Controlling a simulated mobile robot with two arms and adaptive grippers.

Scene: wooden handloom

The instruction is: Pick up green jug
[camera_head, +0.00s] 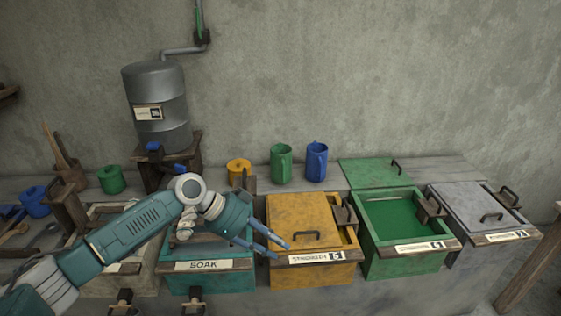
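The green jug (281,164) stands upright at the back of the bench, against the wall. A blue jug (317,162) stands close to its right. My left gripper (283,252) is in front of and below the green jug, over the front of the teal and yellow bins. Its fingers are spread apart with nothing between them, and they point right and down. It is well apart from the green jug. My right gripper is not in view.
A teal bin marked SOAK (208,280), a lidded yellow bin (298,217), an open green bin (402,257) and a lidded grey bin (470,203) line the front. A metal tank (155,100) stands back left. A yellow pot (238,168) sits left of the jugs.

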